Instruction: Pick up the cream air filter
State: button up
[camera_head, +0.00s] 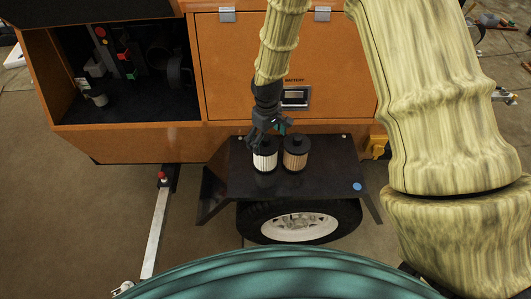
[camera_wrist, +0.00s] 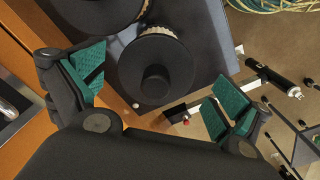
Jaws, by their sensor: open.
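The cream air filter (camera_head: 264,160), a pale pleated cylinder with a black cap, stands upright on the black fender. My gripper (camera_head: 266,134) is right above it in the head view and hides part of its top. In the wrist view the cream filter (camera_wrist: 158,34) shows its round black cap and a strip of pale pleats. It lies between the green-padded fingers of my gripper (camera_wrist: 158,90), which are spread wide with visible gaps on both sides. I cannot tell how far the fingers reach down beside it.
A tan filter (camera_head: 295,159) with a black cap stands close to the right. The fender (camera_head: 325,180) lies over a wheel (camera_head: 300,226) and carries a blue dot. The orange cabinet (camera_head: 225,75) rises behind, with an open compartment (camera_head: 130,65) at left.

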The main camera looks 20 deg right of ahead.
aim_at(265, 146)
jog(key=shift+w+a+f+p, duration=0.1)
jog(key=shift+w+f+p, duration=0.2)
jog(key=shift+f, duration=0.45)
jog(key=shift+w+a+f+p, duration=0.1)
jog(key=shift+f+p, duration=0.3)
jog(key=shift+f, duration=1.25)
jog(key=c, duration=1.1)
jog(key=shift+w+r, duration=0.1)
jog(key=shift+r, duration=0.05)
